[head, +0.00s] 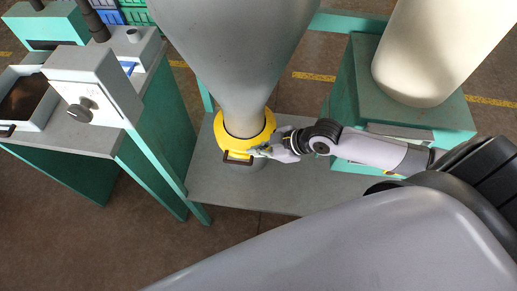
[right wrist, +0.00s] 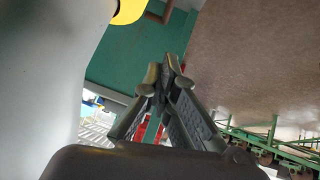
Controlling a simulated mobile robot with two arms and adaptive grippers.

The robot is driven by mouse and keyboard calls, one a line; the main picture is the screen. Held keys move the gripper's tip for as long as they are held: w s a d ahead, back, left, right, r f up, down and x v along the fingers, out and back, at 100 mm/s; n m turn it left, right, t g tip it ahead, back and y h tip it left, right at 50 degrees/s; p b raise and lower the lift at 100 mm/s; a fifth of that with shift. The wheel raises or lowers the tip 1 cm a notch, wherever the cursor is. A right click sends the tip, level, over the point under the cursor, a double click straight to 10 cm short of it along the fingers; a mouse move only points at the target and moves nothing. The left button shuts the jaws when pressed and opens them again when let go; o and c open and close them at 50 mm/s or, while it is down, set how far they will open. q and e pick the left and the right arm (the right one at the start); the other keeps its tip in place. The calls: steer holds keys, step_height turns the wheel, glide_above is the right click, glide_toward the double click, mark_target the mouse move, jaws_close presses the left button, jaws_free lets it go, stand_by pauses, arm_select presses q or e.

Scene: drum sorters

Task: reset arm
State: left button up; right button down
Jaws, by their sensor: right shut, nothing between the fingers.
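My right arm reaches in from the right in the head view. Its gripper (head: 262,152) is by the yellow ring (head: 258,133) at the bottom of a grey funnel (head: 232,60), close to the ring's dark handle (head: 238,157). Whether it touches the ring I cannot tell. In the right wrist view the gripper (right wrist: 162,75) has its fingertips close together with nothing held. The yellow ring shows at the top left (right wrist: 130,10) there, beside the pale funnel surface. My left gripper is not in view.
A grey bench (head: 225,190) lies below the funnel. A cream cylinder (head: 430,50) stands on a green stand (head: 360,90) at the right. A green and grey machine with a dark knob (head: 80,112) stands at the left. Blue and green crates (head: 125,14) are behind.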

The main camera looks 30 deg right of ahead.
stand_by(0.6)
steer(key=s+a+m+h, duration=0.2)
steer(key=s+a+m, duration=0.1)
steer(key=s+a, duration=0.25)
steer(key=s+d+r+m+g+h, duration=0.1)
steer(key=s+d+m+g+h, duration=0.25)
steer(key=s+d+m, duration=0.55)
step_height(320, 180, down, 26)
steer(key=s+a+n, duration=0.1)
steer(key=s+n, duration=0.1)
steer(key=s, duration=0.1)
steer(key=s+d+f+g+h, duration=0.1)
steer(key=s+d+f+g, duration=0.1)
steer(key=s+f, duration=1.3)
steer(key=shift+s+d+f, duration=0.25)
steer(key=shift+s+d, duration=0.15)
steer(key=shift+s, duration=0.1)
